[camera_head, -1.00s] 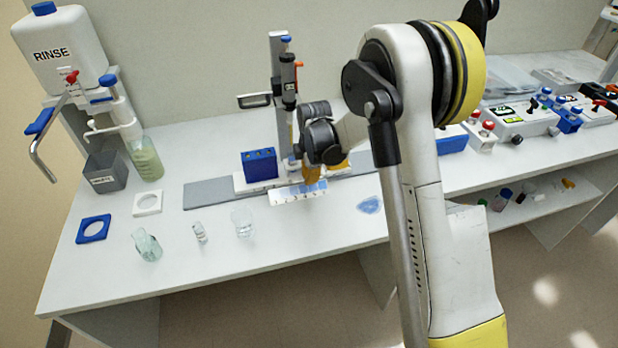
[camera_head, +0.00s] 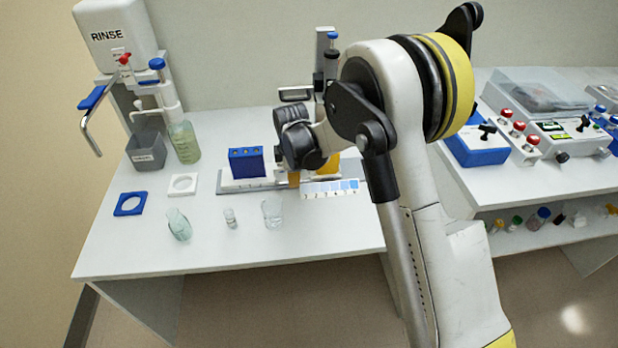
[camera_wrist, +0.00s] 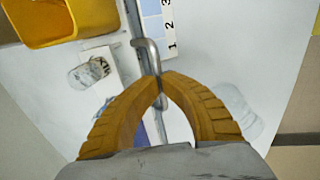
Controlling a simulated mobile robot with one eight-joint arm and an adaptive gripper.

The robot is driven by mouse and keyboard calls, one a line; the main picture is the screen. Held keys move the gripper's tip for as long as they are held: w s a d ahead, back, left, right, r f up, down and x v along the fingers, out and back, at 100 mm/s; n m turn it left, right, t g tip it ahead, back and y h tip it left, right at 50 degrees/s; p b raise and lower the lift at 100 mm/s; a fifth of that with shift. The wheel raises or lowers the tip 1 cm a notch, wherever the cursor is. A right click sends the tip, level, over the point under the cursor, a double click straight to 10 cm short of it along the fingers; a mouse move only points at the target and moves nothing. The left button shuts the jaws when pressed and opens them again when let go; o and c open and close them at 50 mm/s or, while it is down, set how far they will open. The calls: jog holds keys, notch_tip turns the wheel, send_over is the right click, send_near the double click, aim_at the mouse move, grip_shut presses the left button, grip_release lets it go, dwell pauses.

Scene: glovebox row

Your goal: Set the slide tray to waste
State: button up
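The slide tray is a pale carriage (camera_head: 232,185) on a grey rail, bearing a blue block (camera_head: 246,162) with holes in its top. My gripper (camera_head: 294,179) is low beside its right end, mostly hidden by my arm. In the wrist view my orange-brown fingers (camera_wrist: 162,83) meet at the tips around a bent metal handle (camera_wrist: 149,54); they look shut on it. A numbered blue-and-white strip (camera_head: 331,187) lies right of my gripper. No waste mark is readable.
A beaker (camera_head: 271,213), vial (camera_head: 230,218) and flask (camera_head: 179,224) stand in front of the rail. A yellow container (camera_wrist: 45,18) is close behind my gripper. The front bench edge is clear.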

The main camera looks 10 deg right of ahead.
jog(key=o, duration=0.5)
jog(key=shift+d, duration=0.1)
jog(key=r, duration=0.4)
jog(key=s+r, duration=0.1)
jog(key=r, duration=0.3)
jog(key=s+r, duration=0.1)
jog(key=r, duration=0.2)
jog(key=shift+s+r, duration=0.1)
jog(key=shift+r, duration=0.3)
